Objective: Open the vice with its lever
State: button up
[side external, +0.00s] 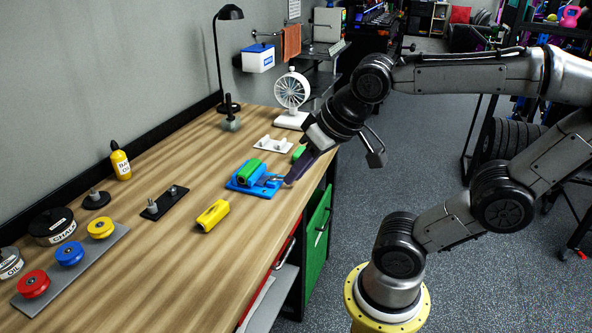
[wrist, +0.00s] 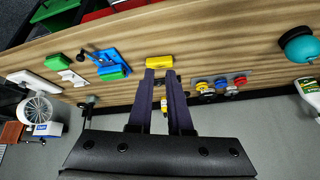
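The blue vice (side external: 243,186) sits on the wooden workbench near its front edge, with a green block (side external: 247,169) at its jaws. It also shows in the wrist view (wrist: 106,57), left of my fingers. A dark lever (wrist: 86,53) sticks out at the vice's end away from the fingers. My gripper (side external: 289,182) points down-left, with its dark purple fingers close to the vice's right end in the side view; whether they touch it I cannot tell. In the wrist view the fingers (wrist: 161,72) stand a little apart with nothing between them.
A yellow block (side external: 213,215) lies left of the vice. A white bracket (side external: 272,146), another green block (side external: 299,152) and a white fan (side external: 292,92) stand beyond it. A dark plate with pegs (side external: 166,202) and several coloured discs (side external: 70,252) lie further left. Bare bench lies between.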

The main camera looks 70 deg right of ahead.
jog(key=w+d+m, duration=0.1)
jog(key=w+d, duration=0.1)
jog(key=d, duration=0.1)
jog(key=w+d+f+m+g+h, duration=0.1)
jog(key=w+d+m, duration=0.1)
jog(key=d, duration=0.1)
jog(key=w+d+m+g+h, duration=0.1)
jog(key=w+d+m, duration=0.1)
jog(key=d, duration=0.1)
jog(key=shift+f, duration=0.3)
grip_shut()
jog(key=d+f+m+g, duration=0.2)
jog(key=d+f+m, duration=0.1)
jog(key=d, duration=0.5)
jog(key=shift+s+f, duration=0.35)
jog(key=shift+f, duration=0.55)
jog(key=shift+f, duration=0.1)
jog(key=x, duration=0.9)
jog(key=shift+s+d+f, duration=0.1)
jog(key=shift+d+f, duration=0.1)
jog(key=d, duration=0.1)
jog(key=w+d, duration=0.2)
jog(key=shift+d+f, duration=0.1)
jog(key=shift+f, duration=0.2)
jog(key=shift+w+d, duration=0.15)
jog(key=shift+d, duration=0.05)
